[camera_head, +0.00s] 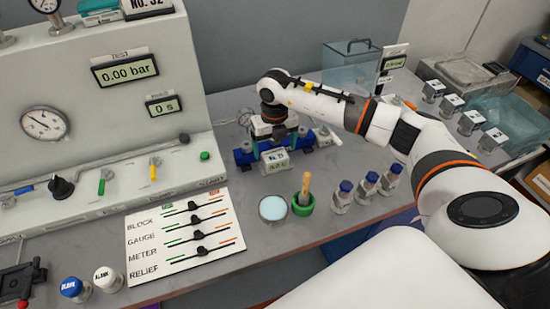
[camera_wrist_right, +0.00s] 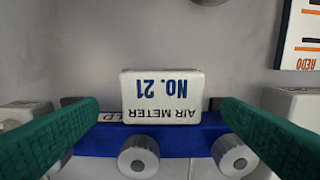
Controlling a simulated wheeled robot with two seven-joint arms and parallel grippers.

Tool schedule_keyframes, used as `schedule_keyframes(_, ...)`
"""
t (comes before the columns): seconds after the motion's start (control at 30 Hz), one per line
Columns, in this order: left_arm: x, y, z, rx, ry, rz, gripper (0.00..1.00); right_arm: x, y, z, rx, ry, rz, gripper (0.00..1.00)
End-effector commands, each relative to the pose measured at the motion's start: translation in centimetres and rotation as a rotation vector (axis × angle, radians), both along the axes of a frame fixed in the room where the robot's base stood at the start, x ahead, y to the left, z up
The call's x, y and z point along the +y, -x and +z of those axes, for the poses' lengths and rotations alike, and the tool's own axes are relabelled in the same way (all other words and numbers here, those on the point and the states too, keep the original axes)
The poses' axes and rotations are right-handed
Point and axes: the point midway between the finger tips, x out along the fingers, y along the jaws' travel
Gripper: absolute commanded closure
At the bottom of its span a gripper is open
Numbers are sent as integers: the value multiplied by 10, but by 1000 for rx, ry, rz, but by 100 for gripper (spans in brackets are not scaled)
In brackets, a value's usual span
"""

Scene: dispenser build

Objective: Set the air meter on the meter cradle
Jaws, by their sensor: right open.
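The air meter is a small white block lettered "AIR METER No. 21" (camera_wrist_right: 162,97). In the right wrist view it lies between the two green fingers of my right gripper (camera_wrist_right: 160,125), with a gap on each side. The gripper is open and not touching it. A blue bar (camera_wrist_right: 200,133) with white round knobs runs beneath and in front of the meter; the blue piece also shows in the head view (camera_head: 243,157) below my right gripper (camera_head: 277,130). I cannot tell whether this blue piece is the meter cradle or whether the meter rests on it. My left gripper is not in view.
A green cup with a wooden-handled tool (camera_head: 303,204), a pale round dish (camera_head: 272,208) and several blue-capped bottles (camera_head: 366,186) stand in front. A grey test panel (camera_head: 110,110) stands to the left, with a white lettered board (camera_head: 185,236) before it. A clear box (camera_head: 350,67) stands behind.

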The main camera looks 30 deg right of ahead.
Motion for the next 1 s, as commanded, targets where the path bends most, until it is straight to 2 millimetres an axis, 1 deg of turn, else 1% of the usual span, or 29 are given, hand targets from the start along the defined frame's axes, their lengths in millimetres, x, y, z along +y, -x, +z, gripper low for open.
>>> schedule_keyframes(0.03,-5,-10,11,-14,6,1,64,1,3,-4,6,1,0,11)
schedule_keyframes(0.1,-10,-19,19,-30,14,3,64,2,4,-15,7,-2,-1,11)
schedule_keyframes(0.17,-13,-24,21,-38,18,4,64,2,4,-26,5,-1,-1,11)
schedule_keyframes(0.23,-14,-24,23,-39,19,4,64,2,3,-34,5,-1,0,11)
schedule_keyframes(0.33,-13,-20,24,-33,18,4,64,1,3,-41,2,1,0,11)
schedule_keyframes(0.53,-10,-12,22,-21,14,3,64,1,3,-42,1,1,0,11)
schedule_keyframes(0.57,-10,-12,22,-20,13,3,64,1,3,-42,1,0,0,13)
schedule_keyframes(0.9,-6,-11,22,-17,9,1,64,1,3,-42,1,0,0,68)
schedule_keyframes(0.93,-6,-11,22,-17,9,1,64,1,2,-41,-1,-1,0,69)
schedule_keyframes(0.97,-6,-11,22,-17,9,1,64,1,2,-41,-1,-1,0,74)
schedule_keyframes(1.0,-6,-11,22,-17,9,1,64,1,2,-41,-1,-1,0,74)
